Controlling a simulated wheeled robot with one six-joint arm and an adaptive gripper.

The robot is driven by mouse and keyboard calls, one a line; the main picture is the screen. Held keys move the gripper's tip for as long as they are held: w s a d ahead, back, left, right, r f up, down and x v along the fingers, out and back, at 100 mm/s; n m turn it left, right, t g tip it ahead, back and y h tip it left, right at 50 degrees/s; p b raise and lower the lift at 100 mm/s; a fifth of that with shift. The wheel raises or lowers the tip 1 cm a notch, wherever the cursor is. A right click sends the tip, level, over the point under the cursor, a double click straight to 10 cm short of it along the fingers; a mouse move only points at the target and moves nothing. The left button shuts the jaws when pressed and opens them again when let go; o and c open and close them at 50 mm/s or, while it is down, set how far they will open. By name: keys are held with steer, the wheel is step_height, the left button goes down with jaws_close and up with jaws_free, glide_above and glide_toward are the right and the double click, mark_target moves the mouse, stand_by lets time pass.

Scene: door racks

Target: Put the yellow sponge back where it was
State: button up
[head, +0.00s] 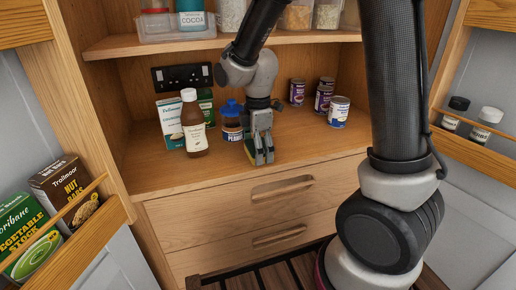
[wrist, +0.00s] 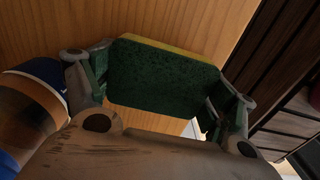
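The yellow sponge (wrist: 165,76) with its dark green scouring side is between the two fingers of my gripper in the wrist view. A finger presses at each end of it, and its yellow layer shows along the top edge. In the head view my gripper (head: 262,150) points down at the front of the wooden counter, just right of the blue-lidded jar. Only a thin yellow-green edge of the sponge (head: 249,151) shows there, the rest hidden by the fingers. I cannot tell whether the sponge touches the counter.
The blue-lidded jar (head: 231,122) stands close on the left, with a brown bottle (head: 194,125) and boxes beyond it. Several cans (head: 338,112) stand at the right. Bare counter (head: 300,140) lies between. Drawers (head: 260,205) are below the counter edge. Door racks flank both sides.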

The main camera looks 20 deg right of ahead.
steer(key=shift+o, duration=1.2)
step_height(320, 180, up, 12)
steer(key=s+d+r+m+t, duration=0.2)
steer(key=s+d+m, duration=0.5)
steer(key=s+m, duration=0.2)
steer(key=s+d+r+m+t, duration=0.2)
steer(key=s+d+r+m, duration=0.1)
steer(key=s+d+m, duration=0.5)
steer(key=shift+s+r+m, duration=0.15)
steer(key=shift+s+m, duration=0.35)
steer(key=shift+s, duration=0.5)
